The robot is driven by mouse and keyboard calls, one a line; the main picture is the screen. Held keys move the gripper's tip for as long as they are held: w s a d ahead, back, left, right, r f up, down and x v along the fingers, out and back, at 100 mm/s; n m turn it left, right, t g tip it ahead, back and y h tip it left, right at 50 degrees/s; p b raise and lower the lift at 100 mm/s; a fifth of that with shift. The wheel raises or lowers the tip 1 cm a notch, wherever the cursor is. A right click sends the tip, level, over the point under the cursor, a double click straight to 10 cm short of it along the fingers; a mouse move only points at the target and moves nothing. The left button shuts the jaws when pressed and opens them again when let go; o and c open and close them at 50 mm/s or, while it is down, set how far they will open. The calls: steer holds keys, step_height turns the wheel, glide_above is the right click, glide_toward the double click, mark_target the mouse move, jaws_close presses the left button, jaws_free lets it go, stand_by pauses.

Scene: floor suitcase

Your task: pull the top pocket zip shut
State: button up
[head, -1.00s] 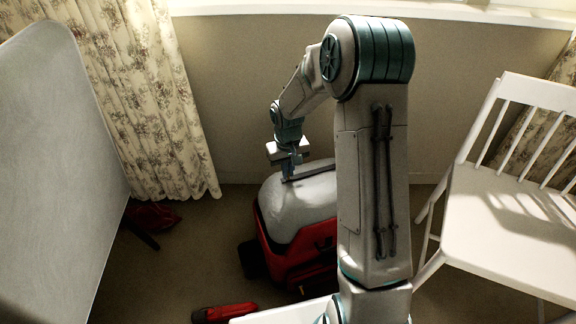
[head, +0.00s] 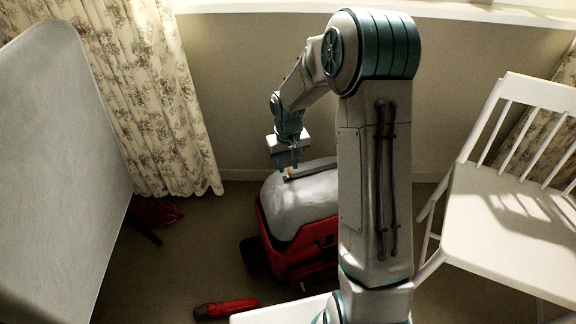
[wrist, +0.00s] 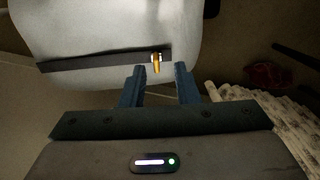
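The suitcase (head: 270,227) stands on the floor, red with a pale grey bulging top (head: 300,202). A dark zip strip (head: 318,168) runs along the top pocket; it also shows in the wrist view (wrist: 95,60). A small orange pull tab (wrist: 156,66) hangs from a bright slider at the strip's right end in the wrist view, the left end in the head view. My gripper (head: 287,165) is above this end. In the wrist view its two blue fingers (wrist: 158,72) are apart, with the tab in line with the gap between their tips. I cannot tell whether either finger touches it.
A white chair (head: 510,200) stands at the right. A grey panel (head: 65,160) rises at the left beside a floral curtain (head: 150,100). A red object (head: 225,308) lies on the floor in front of the suitcase, and red cloth (head: 155,212) lies by the curtain.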

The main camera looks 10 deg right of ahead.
step_height(320, 180, up, 12)
steer(key=p, duration=0.3)
steer(key=shift+f, duration=0.2)
steer(key=shift+a+r, duration=0.1)
step_height(320, 180, up, 12)
steer(key=p, duration=0.8)
glide_above(288, 180)
steer(key=s, duration=0.5)
steer(key=s+r+t+p, duration=0.1)
steer(key=s+r+p, duration=0.8)
steer(key=r, duration=0.3)
steer(key=s+d+r+m+t+p, duration=0.1)
steer(key=s+r+p, duration=0.7)
steer(key=s+r, duration=0.2)
step_height(288, 180, up, 2)
steer(key=shift+s+r+t+p, duration=0.1)
steer(key=shift+s+t+p, duration=0.1)
steer(key=shift+t+p, duration=0.2)
